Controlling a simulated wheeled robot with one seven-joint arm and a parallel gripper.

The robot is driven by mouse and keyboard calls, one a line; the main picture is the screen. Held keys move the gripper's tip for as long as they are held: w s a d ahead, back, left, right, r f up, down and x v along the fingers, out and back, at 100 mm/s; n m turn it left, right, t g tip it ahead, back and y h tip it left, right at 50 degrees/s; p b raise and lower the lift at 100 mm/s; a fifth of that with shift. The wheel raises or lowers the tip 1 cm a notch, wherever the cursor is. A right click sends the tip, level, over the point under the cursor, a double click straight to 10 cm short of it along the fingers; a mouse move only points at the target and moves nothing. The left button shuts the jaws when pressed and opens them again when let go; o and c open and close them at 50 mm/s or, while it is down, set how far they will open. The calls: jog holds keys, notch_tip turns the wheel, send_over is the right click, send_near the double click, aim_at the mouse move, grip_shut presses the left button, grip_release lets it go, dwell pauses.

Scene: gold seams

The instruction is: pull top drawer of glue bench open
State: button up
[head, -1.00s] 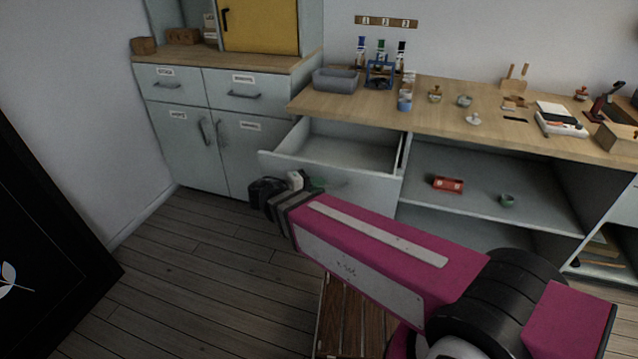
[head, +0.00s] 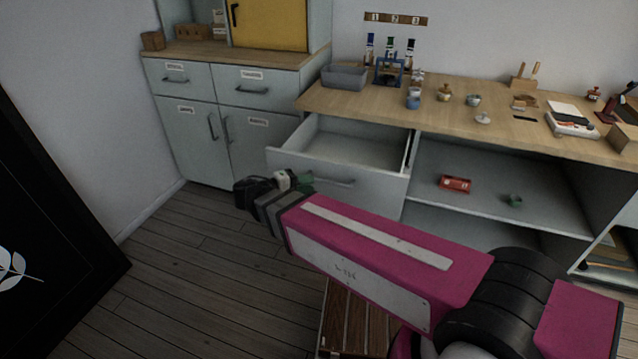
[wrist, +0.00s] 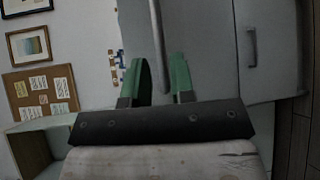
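The glue bench (head: 450,101) has a light wood top, and its top drawer (head: 385,189) at the left end stands pulled out. The drawer's inside shows and looks empty. Its bar handle (head: 337,182) is on the grey front and also shows in the wrist view (wrist: 158,40). My gripper (head: 303,181) is in front of the drawer front, at the left part of the handle. In the wrist view its two green fingers (wrist: 158,82) are spread apart, with the handle bar lined up in the gap. I cannot tell whether a finger touches the bar.
Another handle (wrist: 252,47) sits beside the drawer in the wrist view. A grey cabinet (head: 235,140) stands at the left. Open shelves right of the drawer hold a red tray (head: 455,183) and a green cup (head: 514,200). A wooden slatted thing (head: 350,325) is low under my arm.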

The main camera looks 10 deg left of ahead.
jog(key=shift+v, duration=2.4)
